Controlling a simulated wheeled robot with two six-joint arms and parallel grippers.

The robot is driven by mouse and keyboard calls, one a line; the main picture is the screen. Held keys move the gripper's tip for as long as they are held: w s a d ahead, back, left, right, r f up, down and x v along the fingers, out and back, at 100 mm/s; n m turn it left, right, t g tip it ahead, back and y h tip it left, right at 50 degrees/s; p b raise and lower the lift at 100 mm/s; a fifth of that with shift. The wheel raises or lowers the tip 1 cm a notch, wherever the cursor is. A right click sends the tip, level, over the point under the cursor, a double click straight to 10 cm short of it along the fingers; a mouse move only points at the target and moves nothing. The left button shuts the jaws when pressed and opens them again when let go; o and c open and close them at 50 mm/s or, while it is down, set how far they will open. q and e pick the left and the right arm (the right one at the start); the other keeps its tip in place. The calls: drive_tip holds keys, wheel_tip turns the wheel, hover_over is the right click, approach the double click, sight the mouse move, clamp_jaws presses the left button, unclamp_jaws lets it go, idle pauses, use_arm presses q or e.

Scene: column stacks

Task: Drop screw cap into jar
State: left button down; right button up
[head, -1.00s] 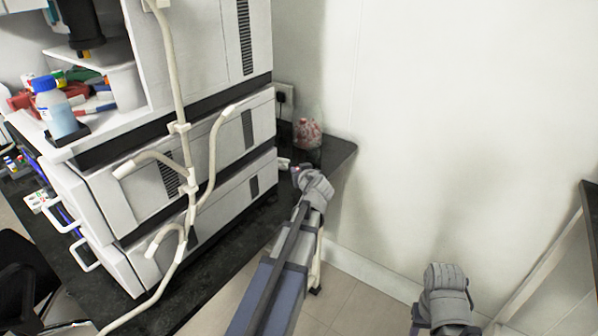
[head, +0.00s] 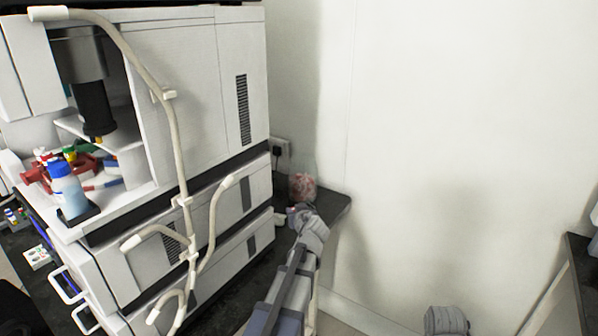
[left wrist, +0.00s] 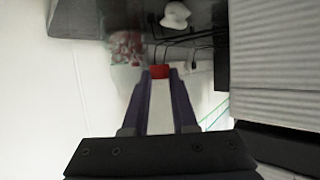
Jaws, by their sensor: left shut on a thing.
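The jar (head: 303,184) is clear glass with reddish-pink contents and stands at the back corner of the dark bench. It also shows in the left wrist view (left wrist: 124,46), blurred, up and left of the fingertips. My left gripper (head: 297,211) is in front of the jar and overlaps its lower part in the head view. In the left wrist view my left gripper (left wrist: 159,84) is shut on the red screw cap (left wrist: 159,71), apart from the jar in the picture. My right arm's end (head: 446,320) shows at the bottom right; its fingers are hidden.
A stack of white instruments (head: 215,100) with pale tubing stands left of my left arm. A blue-capped bottle (head: 68,190) sits on its ledge. A wall socket (head: 280,148) is behind the jar. The dark bench (head: 338,203) ends just right of the jar, beside bare wall.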

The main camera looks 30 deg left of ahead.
wheel_tip(320, 180, up, 30)
drive_tip(key=p, duration=2.8)
drive_tip(key=shift+f+p, duration=0.15)
drive_tip(key=shift+p, duration=0.25)
